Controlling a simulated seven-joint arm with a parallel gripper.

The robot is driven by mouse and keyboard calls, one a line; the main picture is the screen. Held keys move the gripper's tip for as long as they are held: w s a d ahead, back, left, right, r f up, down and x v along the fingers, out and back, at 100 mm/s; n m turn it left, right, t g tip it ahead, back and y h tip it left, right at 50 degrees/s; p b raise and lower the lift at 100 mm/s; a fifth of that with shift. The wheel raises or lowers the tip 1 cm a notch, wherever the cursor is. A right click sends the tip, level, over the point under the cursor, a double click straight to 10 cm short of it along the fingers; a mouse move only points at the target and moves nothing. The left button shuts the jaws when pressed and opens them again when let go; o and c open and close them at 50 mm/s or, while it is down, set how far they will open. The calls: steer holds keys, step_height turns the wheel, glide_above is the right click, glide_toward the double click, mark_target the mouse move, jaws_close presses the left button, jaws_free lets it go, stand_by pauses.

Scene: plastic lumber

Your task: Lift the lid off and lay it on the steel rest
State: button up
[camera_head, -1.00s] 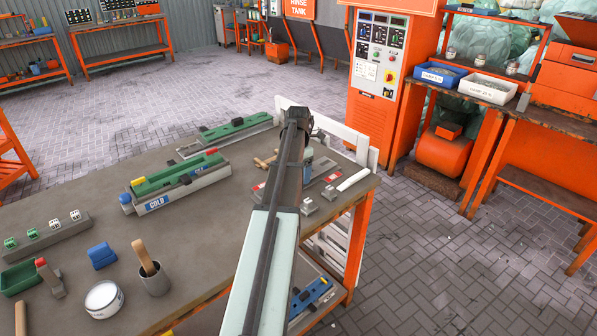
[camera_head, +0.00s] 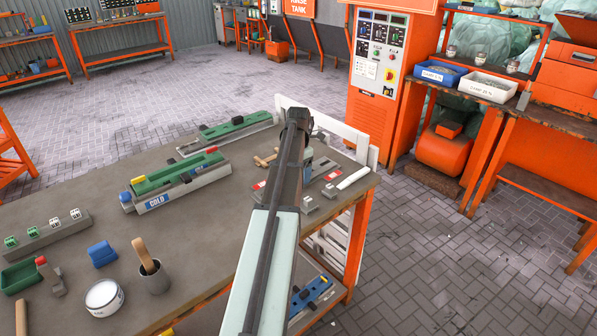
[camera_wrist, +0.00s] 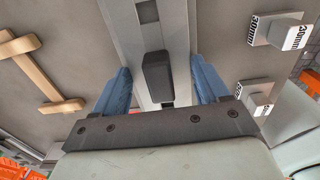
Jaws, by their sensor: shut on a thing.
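My gripper (camera_wrist: 160,88) shows in the wrist view, its blue fingers on either side of a long grey metal piece, which I take for the lid (camera_wrist: 125,25). A black block (camera_wrist: 157,72) sits on the middle of this piece, between the fingers. Grey parts with a red mark (camera_head: 332,177) lie just right of the arm; I cannot tell which is the steel rest.
A mould marked COLD (camera_head: 182,193) with a green top (camera_head: 180,172) stands left of the arm. A cup (camera_head: 153,278) and a white tub (camera_head: 104,297) stand nearer.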

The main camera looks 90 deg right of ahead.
steer(key=o, duration=1.5)
steer(key=shift+r, duration=0.15)
steer(key=shift+r, duration=3.35)
